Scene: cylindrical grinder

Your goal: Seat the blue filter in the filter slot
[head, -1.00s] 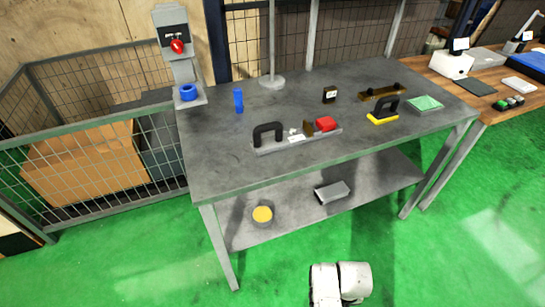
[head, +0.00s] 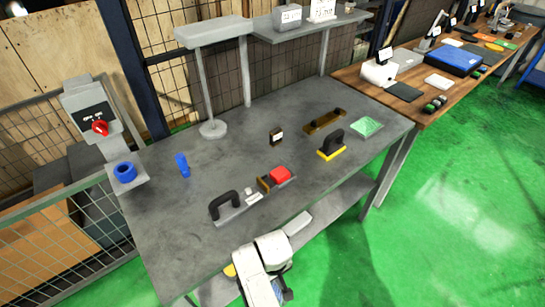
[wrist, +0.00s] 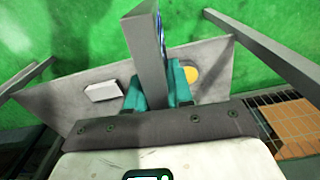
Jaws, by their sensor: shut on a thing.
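My gripper's teal fingers (wrist: 160,92) are shut on a flat grey-edged slab with a blue strip on its right side, which looks like the blue filter (wrist: 147,50). The slab sticks out past the fingertips. In the head view the end of my arm is low in the picture, in front of the workbench, with only a bit of blue by it. I cannot make out the filter slot in either view.
A red-switch post (head: 93,115) stands left. Green floor (head: 440,210) is open at right.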

